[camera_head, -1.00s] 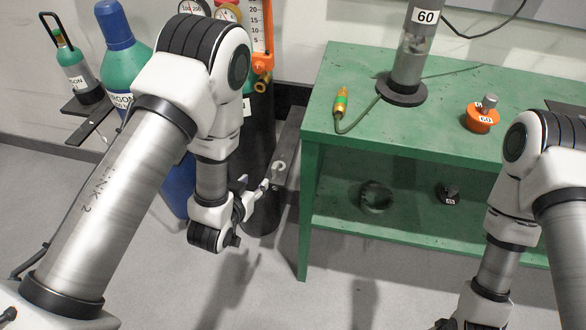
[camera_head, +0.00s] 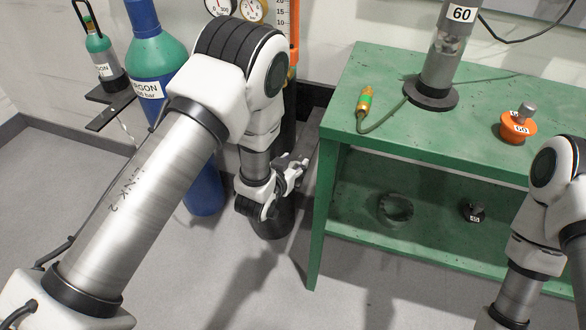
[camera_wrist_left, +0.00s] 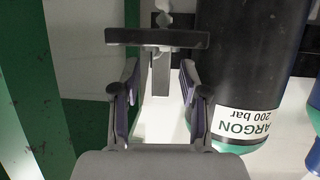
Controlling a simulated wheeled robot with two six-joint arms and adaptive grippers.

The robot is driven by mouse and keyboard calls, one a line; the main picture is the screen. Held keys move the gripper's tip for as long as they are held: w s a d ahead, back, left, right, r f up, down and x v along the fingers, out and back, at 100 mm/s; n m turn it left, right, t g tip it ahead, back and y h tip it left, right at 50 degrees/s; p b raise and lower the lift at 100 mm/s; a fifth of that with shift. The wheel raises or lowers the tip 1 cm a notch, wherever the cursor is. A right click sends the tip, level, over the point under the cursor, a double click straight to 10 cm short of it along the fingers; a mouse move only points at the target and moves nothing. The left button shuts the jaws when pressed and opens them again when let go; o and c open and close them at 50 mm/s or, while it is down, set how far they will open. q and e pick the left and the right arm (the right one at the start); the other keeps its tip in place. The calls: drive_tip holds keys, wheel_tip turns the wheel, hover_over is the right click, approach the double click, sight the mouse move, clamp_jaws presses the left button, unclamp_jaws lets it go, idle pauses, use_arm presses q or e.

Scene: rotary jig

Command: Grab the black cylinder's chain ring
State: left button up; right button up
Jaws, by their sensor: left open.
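The black cylinder (camera_head: 273,216) stands beside the green table, mostly hidden behind my left arm in the head view. In the left wrist view the black cylinder (camera_wrist_left: 250,60) is large at the right, with an upside-down white ARGON 200 bar label. My left gripper (camera_head: 300,168) is in front of the cylinder near the table's left edge.
The green table (camera_head: 400,140) is close on the right, with a lower shelf. A blue and green argon cylinder (camera_head: 160,55) stands at the left. On the table are a gold-tipped hose (camera_head: 364,102) and an orange knob piece (camera_head: 517,127). The floor in front is clear.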

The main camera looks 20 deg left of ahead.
use_arm(q)
drive_tip(key=shift+s, duration=0.1)
clamp_jaws()
drive_tip(key=shift+r, duration=0.1)
